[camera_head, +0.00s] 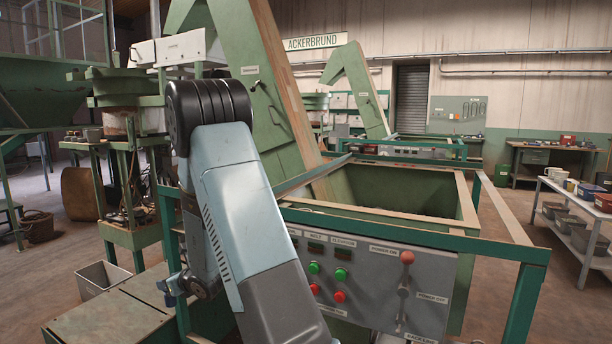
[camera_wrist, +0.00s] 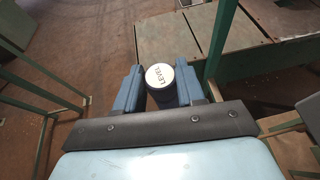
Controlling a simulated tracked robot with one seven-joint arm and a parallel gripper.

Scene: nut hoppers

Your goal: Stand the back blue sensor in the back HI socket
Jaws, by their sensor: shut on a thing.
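The blue sensor (camera_wrist: 160,76) has a round pale cap marked LEVEL and a dark blue body below it. In the wrist view it sits between the two blue fingers of my gripper (camera_wrist: 159,88), which is shut on it. The cap faces the wrist camera, and the lower body is hidden. In the head view my arm covers the middle of the picture, and I cannot make out the sensor there for sure. I cannot make out the back HI socket in either view.
A green hopper (camera_head: 465,215) with a control panel (camera_head: 375,285) stands right of my arm, framed by green rails. A low green deck (camera_head: 110,318) lies at lower left by a grey bin (camera_head: 103,278). In the wrist view, a green post (camera_wrist: 222,40) stands close right of the sensor.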

